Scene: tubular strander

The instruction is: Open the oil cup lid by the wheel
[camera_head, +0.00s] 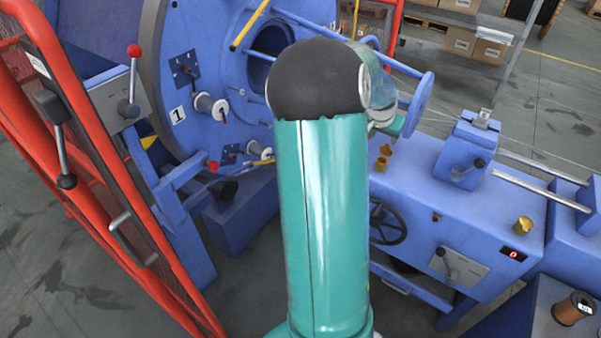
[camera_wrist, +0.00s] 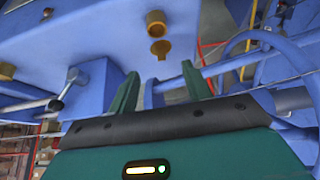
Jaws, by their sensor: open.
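The oil cup by the wheel is a small brass cup (camera_head: 381,165) on the blue housing, above the dark handwheel (camera_head: 387,222). Its brass lid (camera_head: 386,150) appears raised and tilted off the cup's mouth. In the wrist view the cup (camera_wrist: 155,20) and the lid (camera_wrist: 160,48) show at top centre, with the lid apart from the mouth. My gripper (camera_wrist: 158,78) is open and empty, its two green fingers pointing toward the lid with a gap between. In the head view my arm hides most of the gripper.
A second brass cup (camera_head: 523,224) sits farther right on the housing. A blue block with a handle (camera_head: 465,150) and metal rods lie behind. The large blue drum (camera_head: 215,75) and red guard frame (camera_head: 95,140) stand left. A copper spool (camera_head: 573,308) is at lower right.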

